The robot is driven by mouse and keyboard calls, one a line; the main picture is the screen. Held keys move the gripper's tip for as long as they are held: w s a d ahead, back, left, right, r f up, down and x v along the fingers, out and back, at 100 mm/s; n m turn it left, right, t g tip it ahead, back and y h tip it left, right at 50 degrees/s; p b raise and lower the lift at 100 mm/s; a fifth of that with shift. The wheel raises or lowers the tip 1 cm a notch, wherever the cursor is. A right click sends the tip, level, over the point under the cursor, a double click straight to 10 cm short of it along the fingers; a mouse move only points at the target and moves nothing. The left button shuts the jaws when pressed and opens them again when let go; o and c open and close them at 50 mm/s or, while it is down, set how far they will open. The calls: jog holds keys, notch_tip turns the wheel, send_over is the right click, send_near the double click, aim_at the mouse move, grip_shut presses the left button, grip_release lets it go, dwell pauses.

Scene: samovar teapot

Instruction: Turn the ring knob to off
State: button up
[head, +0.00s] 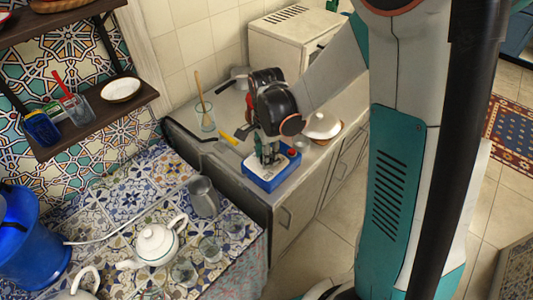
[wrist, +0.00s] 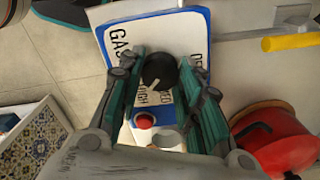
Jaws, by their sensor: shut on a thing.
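A blue-edged gas panel (head: 262,184) with a white top stands on the counter; it also shows in the wrist view (wrist: 190,22), lettered "GAS" and other partly covered words. Its black round knob (wrist: 159,71) sits between my fingertips in the wrist view. My gripper (head: 267,157) points down at the panel, and its two fingers (wrist: 158,74) are shut on the knob from both sides. A pale mark shows on the knob, but its exact setting is hard to read. In the head view my fingers hide the knob.
A red button (wrist: 144,120) is on the panel beside the knob. A red pot (wrist: 280,135) and a yellow handle (wrist: 292,42) are close by. A lidded white dish (head: 322,125) and a glass (head: 206,119) stand on the counter. A white teapot (head: 157,243) stands on the tiled table.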

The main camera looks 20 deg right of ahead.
jog(key=shift+n, duration=0.5)
jog(key=n, duration=0.2)
jog(key=shift+n+b, duration=0.3)
jog(key=shift+n, duration=0.1)
jog(key=n, duration=0.3)
jog(key=shift+n, duration=0.4)
jog(key=n+b, duration=0.1)
jog(key=n, duration=1.2)
jog(key=shift+n, duration=0.3)
jog(key=n, duration=0.5)
jog(key=shift+n+b, duration=0.3)
jog(key=o, duration=1.1)
